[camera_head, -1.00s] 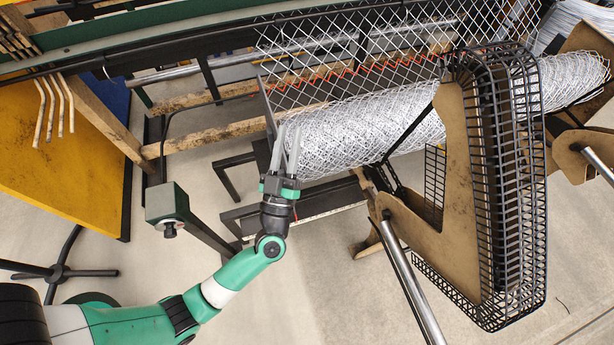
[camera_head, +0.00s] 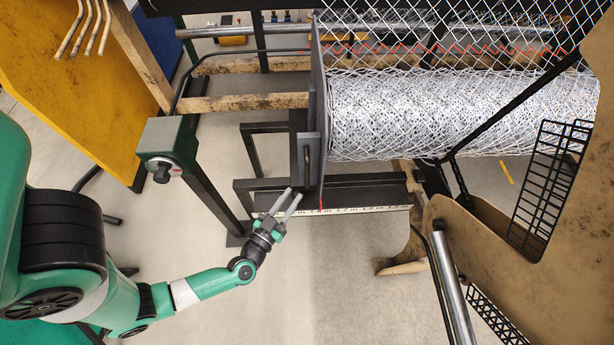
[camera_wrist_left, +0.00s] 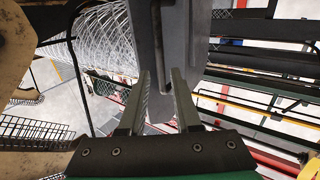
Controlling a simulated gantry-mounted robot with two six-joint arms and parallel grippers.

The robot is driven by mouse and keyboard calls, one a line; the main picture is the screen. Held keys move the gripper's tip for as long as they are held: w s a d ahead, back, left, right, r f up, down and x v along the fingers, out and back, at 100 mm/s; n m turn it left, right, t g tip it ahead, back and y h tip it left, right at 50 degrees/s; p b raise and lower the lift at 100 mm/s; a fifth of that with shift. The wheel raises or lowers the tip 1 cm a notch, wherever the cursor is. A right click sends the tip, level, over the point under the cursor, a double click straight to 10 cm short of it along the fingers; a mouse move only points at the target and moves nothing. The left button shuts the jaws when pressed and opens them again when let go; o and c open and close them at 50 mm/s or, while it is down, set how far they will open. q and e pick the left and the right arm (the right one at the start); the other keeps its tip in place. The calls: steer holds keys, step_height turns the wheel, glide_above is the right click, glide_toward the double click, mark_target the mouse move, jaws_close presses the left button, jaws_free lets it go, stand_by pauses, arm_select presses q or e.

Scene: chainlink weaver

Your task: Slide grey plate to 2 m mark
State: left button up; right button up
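The grey plate (camera_head: 318,120) stands upright against the left end of the white wire mesh roll (camera_head: 450,110). A dark handle (camera_head: 307,165) is on its left face. Below it, a scale strip (camera_head: 365,210) with metre marks runs along the frame; a thin red pointer (camera_head: 321,200) meets it near the 1.8 mark. My left gripper (camera_head: 294,198) is open and empty, just below and in front of the handle. In the left wrist view, the plate (camera_wrist_left: 186,45) is ahead of the gripper's two separated fingers (camera_wrist_left: 162,98). My right gripper is not in view.
A grey-green box on a post (camera_head: 167,140) stands left of the plate. A yellow panel (camera_head: 70,90) is at the upper left. A tan frame with a black wire guard (camera_head: 548,185) and a steel bar (camera_head: 452,290) fill the right. Open floor lies at the bottom centre.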

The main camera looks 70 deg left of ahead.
mark_target(306, 177)
arm_select(q)
steer(key=b+x, duration=0.2)
steer(key=x, duration=0.7)
steer(key=shift+w+a+b, duration=0.15)
steer(key=shift+w+b, duration=0.05)
steer(key=shift+b, duration=0.2)
jaws_close()
stand_by(0.7)
